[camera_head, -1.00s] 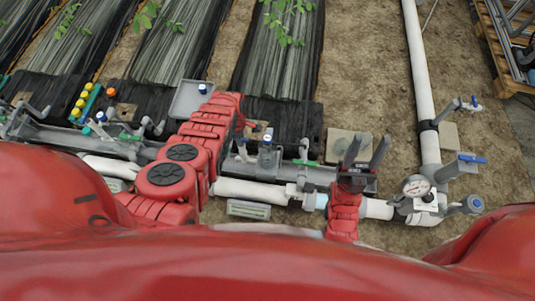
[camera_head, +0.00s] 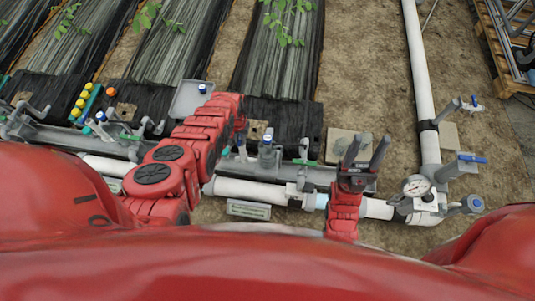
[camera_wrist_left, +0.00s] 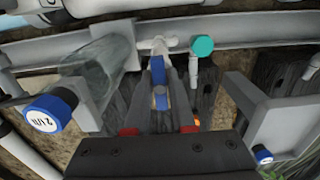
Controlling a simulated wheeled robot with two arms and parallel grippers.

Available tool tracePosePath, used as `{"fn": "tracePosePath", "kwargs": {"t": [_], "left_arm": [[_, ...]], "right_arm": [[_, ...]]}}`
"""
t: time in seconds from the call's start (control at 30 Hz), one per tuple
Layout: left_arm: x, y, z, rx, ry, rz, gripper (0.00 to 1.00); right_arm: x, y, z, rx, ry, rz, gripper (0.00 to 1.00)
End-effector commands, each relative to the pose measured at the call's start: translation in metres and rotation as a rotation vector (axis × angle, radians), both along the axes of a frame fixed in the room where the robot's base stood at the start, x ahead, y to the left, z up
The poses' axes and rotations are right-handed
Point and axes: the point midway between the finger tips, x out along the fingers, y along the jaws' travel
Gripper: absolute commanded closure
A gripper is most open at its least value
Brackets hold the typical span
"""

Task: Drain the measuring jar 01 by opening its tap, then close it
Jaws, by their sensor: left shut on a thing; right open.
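The measuring jar, a clear cylinder (camera_wrist_left: 106,68), lies left of my left gripper in the left wrist view, beside a blue cap with white lettering (camera_wrist_left: 50,109). A blue tap handle (camera_wrist_left: 157,66) on a pale fitting (camera_wrist_left: 160,44) is between the fingertips of my left gripper (camera_wrist_left: 160,80), which is shut on it. I cannot tell whether the tap is open, or the jar's liquid level. In the head view my red left forearm hides most of that gripper; a blue cap (camera_head: 266,138) shows to its right. My right gripper (camera_head: 366,152) is open and empty, fingers pointing up, above the white pipe.
A grey tray (camera_head: 184,104) with a blue cap stands beyond my left arm; it is at right in the wrist view. A teal knob (camera_wrist_left: 203,46) is close to the left gripper. A pressure gauge (camera_head: 416,185) and blue-handled valves (camera_head: 472,159) stand at the right.

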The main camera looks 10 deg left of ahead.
Motion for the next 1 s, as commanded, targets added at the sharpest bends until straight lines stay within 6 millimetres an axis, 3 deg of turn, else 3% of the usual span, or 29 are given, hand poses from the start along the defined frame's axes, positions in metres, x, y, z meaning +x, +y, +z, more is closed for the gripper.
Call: {"fn": "tracePosePath", "kwargs": {"t": [0.03, 0.07, 0.2, 0.23, 0.57, 1.0], "left_arm": [[-0.002, -0.001, -0.001, -0.001, 0.004, 0.000, 1.00], [-0.002, -0.001, -0.001, -0.001, 0.004, 0.000, 0.72], [-0.001, -0.001, -0.001, -0.001, 0.003, 0.001, 0.47], [-0.001, -0.001, -0.001, 0.000, 0.003, 0.001, 0.45], [-0.001, 0.000, 0.004, 0.000, 0.001, 0.003, 0.45], [0.000, 0.000, 0.075, 0.000, 0.000, 0.003, 0.45]], "right_arm": [[0.000, 0.000, 0.000, 0.000, 0.000, 0.000, 0.50], [0.000, 0.000, 0.000, 0.000, 0.000, 0.000, 0.50], [0.000, 0.000, 0.000, 0.000, 0.000, 0.000, 0.50], [0.000, 0.000, 0.000, 0.000, 0.000, 0.000, 0.50], [0.000, 0.000, 0.005, 0.000, 0.000, 0.000, 0.50], [0.000, 0.000, 0.076, 0.000, 0.000, 0.000, 0.50]]}}
